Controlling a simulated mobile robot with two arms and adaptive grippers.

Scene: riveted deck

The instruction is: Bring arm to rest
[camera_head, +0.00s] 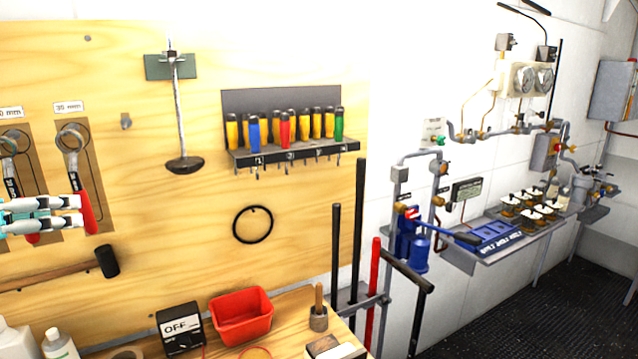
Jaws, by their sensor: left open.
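My left gripper (80,213) comes in at the left edge, in front of the wooden tool board (300,200). Its white and teal fingers point right and are apart, with nothing seen held between them. A 30 mm wrench (73,140) with a red handle (87,212) hangs on the board just behind the fingertips; I cannot tell whether they touch it. A second wrench (12,165) hangs further left, partly hidden by the gripper. My right gripper is out of view.
A hammer (107,261) hangs below the gripper. A screwdriver rack (295,150), a ladle-like tool (180,110) and a black ring (253,224) are on the board. A red bin (241,316) and an OFF box (181,329) stand on the bench. Dark floor (540,290) is open at right.

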